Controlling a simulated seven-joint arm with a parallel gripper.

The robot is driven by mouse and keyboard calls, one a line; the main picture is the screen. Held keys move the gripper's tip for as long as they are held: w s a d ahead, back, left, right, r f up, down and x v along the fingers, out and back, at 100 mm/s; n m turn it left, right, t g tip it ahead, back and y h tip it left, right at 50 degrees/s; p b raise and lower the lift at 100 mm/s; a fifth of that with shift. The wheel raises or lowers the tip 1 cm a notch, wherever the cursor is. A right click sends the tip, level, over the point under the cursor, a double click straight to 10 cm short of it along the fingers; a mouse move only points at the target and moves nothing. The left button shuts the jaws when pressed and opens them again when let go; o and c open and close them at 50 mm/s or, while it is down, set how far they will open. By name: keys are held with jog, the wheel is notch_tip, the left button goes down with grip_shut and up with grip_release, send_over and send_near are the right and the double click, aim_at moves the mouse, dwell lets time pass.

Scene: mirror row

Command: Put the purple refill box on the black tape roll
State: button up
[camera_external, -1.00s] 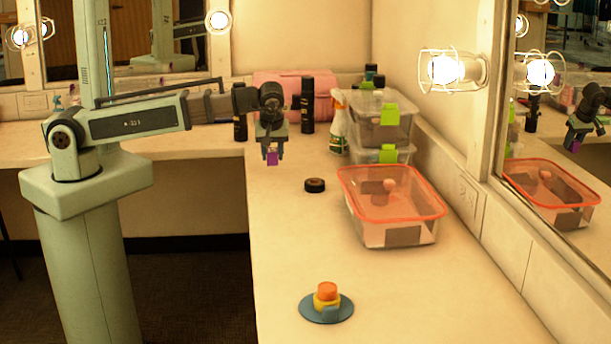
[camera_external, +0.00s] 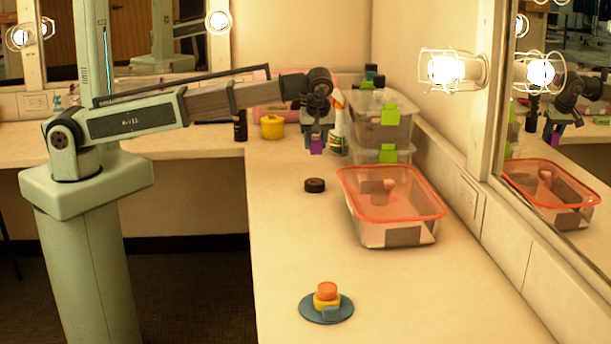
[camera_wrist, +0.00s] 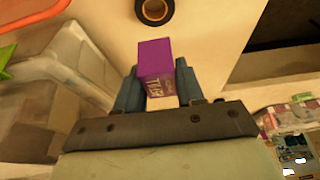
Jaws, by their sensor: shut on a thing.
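My gripper (camera_external: 317,142) is shut on the purple refill box (camera_external: 316,147) and holds it above the counter. In the wrist view the purple box (camera_wrist: 155,60) sits between the two fingers of my gripper (camera_wrist: 158,85), with lettering on one face. The black tape roll (camera_external: 314,185) lies flat on the counter, below the box in the external view and apart from it. The roll also shows in the wrist view (camera_wrist: 168,12) at the top edge, partly cut off, its top bare.
A clear container with an orange rim (camera_external: 392,205) stands right of the roll. Stacked clear boxes with green clips (camera_external: 380,125) and a spray bottle (camera_external: 337,130) stand behind. A yellow pot (camera_external: 272,127) is at back left. A blue disc with stacked pieces (camera_external: 326,308) lies in front.

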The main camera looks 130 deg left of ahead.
aim_at(316, 153)
jog(key=shift+d+f, duration=0.1)
jog(key=shift+f, duration=4.35)
jog(key=shift+f, duration=0.1)
jog(key=o, duration=1)
jog(key=v, duration=1.2)
